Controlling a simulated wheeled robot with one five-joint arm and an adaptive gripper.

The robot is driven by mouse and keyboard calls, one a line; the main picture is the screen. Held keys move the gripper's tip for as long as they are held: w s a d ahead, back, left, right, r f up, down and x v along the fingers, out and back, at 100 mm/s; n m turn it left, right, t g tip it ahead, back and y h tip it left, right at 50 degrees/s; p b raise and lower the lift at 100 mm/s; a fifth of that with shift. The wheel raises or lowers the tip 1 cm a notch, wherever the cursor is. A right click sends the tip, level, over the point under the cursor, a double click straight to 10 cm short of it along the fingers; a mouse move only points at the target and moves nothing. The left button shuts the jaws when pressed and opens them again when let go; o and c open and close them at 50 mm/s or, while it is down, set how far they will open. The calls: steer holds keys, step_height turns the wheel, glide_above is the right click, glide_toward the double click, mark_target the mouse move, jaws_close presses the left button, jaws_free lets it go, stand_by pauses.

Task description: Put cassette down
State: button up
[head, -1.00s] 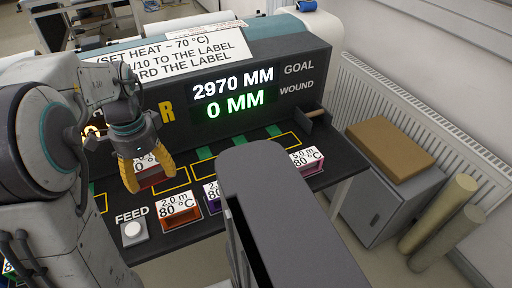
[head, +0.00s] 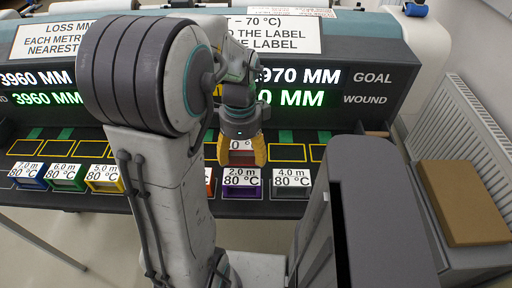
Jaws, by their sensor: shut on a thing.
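My gripper (head: 242,153) has yellow fingers pointing down. It is shut on a red cassette (head: 242,158) with a white label, of which only part of the temperature text shows between the fingers. The cassette is over the dark bench, in the row of yellow-outlined slots, behind the purple cassette (head: 241,191). I cannot tell whether it touches the bench. An empty yellow-outlined slot (head: 286,153) is just to its right.
The machine panel (head: 370,75) rises behind. A grey cabinet with a cardboard box (head: 462,200) stands at right.

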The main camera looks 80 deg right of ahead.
steer(key=d+f, duration=0.2)
steer(key=d, duration=0.1)
steer(key=d+f+p, duration=0.1)
steer(key=d+f, duration=0.1)
steer(key=d, duration=0.2)
steer(key=w+d+f, duration=0.1)
steer(key=d+f, duration=0.1)
steer(key=d, duration=0.1)
steer(key=shift+d+f, duration=0.1)
steer(key=shift+d, duration=0.1)
steer(key=shift+f+p, duration=0.4)
steer(key=shift+f, duration=1.6)
steer(key=shift+f, duration=0.1)
steer(key=o, duration=1.2)
steer(key=shift+o, duration=0.3)
step_height(320, 180, up, 12)
